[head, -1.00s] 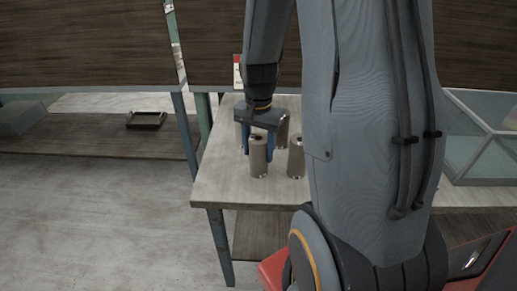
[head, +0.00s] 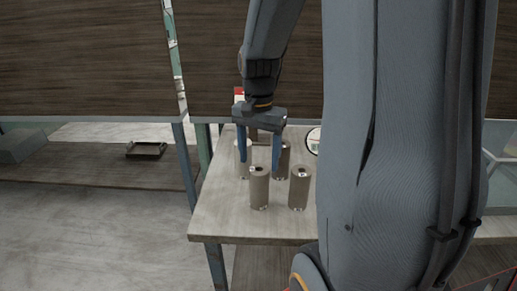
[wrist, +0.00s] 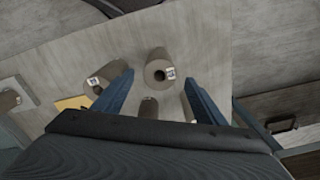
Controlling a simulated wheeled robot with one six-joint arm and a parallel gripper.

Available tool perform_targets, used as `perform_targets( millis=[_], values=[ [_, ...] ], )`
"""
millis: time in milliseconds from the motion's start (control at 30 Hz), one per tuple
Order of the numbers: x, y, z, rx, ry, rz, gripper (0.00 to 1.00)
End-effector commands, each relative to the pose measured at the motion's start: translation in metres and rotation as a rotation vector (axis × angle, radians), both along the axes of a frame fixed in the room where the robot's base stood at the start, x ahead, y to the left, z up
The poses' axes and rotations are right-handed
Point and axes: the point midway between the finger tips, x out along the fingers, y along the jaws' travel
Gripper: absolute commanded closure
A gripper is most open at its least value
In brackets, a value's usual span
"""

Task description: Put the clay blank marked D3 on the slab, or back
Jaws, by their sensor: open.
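Several grey-brown clay blanks stand upright on the table, each a cylinder with a dark hole in its top. One is front left (head: 260,190) and one front right (head: 299,188); two more stand behind, partly hidden by my fingers. Small pale labels show on some tops, but I cannot read them, so I cannot tell which is D3. My gripper (head: 260,168) is open and empty, pointing down among the blanks, its blue fingers apart. In the wrist view, a labelled blank (wrist: 160,72) shows between and beyond the fingertips. I cannot identify the slab for certain.
The wooden table (head: 222,218) is bare at its front left. In the wrist view, another cylinder (wrist: 9,101) lies or stands at the far left, near a yellow patch (wrist: 72,103). A dark tray (head: 146,150) sits on a low shelf at left. My arm hides the table's right.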

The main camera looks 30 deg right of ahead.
Motion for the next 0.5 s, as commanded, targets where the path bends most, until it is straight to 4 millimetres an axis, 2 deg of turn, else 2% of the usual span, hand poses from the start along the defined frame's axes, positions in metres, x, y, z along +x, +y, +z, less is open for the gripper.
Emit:
perform_targets(
  millis=[100,300,367,500],
  values=[
    [0.001,0.0,0.018,-0.001,-0.004,0.0,0.35],
    [-0.001,0.003,0.032,0.0,-0.001,0.015,0.35],
    [-0.004,0.012,0.027,-0.002,-0.005,0.071,0.35],
    [-0.022,0.056,-0.002,-0.01,-0.028,0.366,0.35]
  ],
)
